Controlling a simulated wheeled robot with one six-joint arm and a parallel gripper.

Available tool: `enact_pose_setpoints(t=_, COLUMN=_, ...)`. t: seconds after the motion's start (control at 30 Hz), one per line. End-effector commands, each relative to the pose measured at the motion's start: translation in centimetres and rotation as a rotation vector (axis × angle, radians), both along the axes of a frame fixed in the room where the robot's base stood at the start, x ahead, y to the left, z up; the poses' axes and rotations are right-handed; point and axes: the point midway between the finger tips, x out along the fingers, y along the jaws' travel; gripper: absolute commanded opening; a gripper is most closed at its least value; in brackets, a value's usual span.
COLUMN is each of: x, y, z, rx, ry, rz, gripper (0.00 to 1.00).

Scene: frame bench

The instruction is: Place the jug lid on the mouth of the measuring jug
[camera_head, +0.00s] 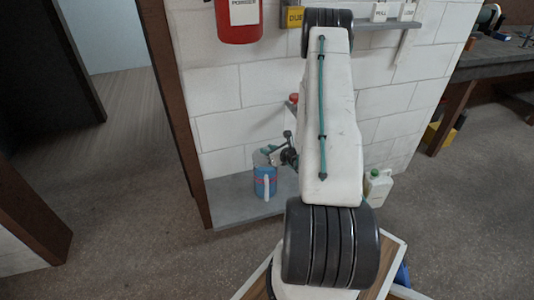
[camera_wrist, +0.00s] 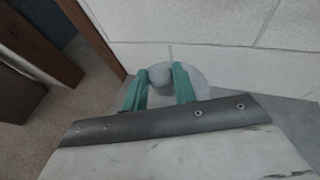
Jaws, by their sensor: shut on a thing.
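In the wrist view, my gripper (camera_wrist: 160,79) is shut on the round grey knob of the jug lid (camera_wrist: 197,77), a flat grey disc spreading beyond the fingers. The jug is hidden in the wrist view. I cannot tell whether the lid touches the jug's mouth or hangs just above it.
The grey slab (camera_head: 228,208) has bare room left of the jug. A white block wall (camera_head: 222,140) rises close behind. A red extinguisher (camera_head: 238,20) hangs above. A pale container (camera_head: 377,187) with a green cap stands right of my arm.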

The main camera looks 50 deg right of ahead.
Motion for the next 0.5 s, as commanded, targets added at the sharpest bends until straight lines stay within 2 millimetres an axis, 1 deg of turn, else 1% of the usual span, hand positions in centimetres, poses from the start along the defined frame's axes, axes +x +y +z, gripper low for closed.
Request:
enact_pose_setpoints(t=0.13, x=0.9, y=-0.3, z=-0.1, rx=-0.002, ry=-0.001, rz=0.011, gripper=0.02)
enact_pose_setpoints(t=0.2, x=0.8, y=-0.1, z=-1.5, rx=0.003, ry=0.002, rz=0.012, gripper=0.02)
enact_pose_setpoints(t=0.33, x=1.1, y=0.2, z=-3.4, rx=0.001, ry=0.002, rz=0.018, gripper=0.02)
enact_pose_setpoints(t=0.4, x=1.2, y=0.4, z=-3.7, rx=0.000, ry=0.000, rz=0.020, gripper=0.02)
enact_pose_setpoints(t=0.5, x=1.2, y=0.4, z=-3.6, rx=-0.001, ry=0.000, rz=0.021, gripper=0.02)
